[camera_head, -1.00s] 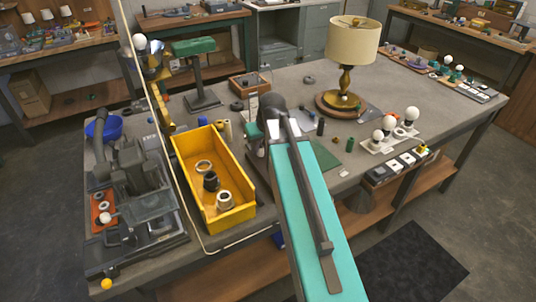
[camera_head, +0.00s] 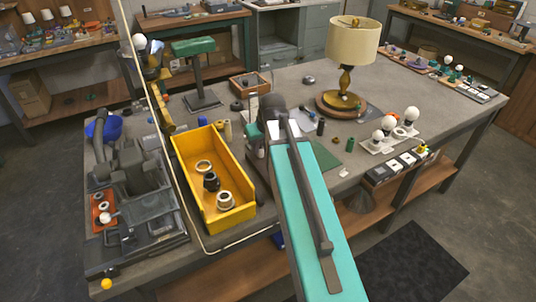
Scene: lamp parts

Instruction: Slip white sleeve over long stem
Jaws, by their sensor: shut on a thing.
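My teal arm (camera_head: 312,215) reaches from the bottom edge to a dark joint (camera_head: 272,108) over the middle of the bench. My gripper cannot be made out; the arm hides that spot, so its fingers and anything in them are not visible. No part is clearly the white sleeve. A pale collar (camera_head: 225,201) and a pale ring (camera_head: 204,167) lie in the yellow bin (camera_head: 240,217), with a black collar (camera_head: 211,182) between them. The long stem cannot be told for sure.
A shaded table lamp (camera_head: 346,95) stands at the back of the bench. White bulbs (camera_head: 388,124) are to the right. A grey machine (camera_head: 130,170) fills the left side. A pale cord (camera_head: 175,170) runs beside the bin.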

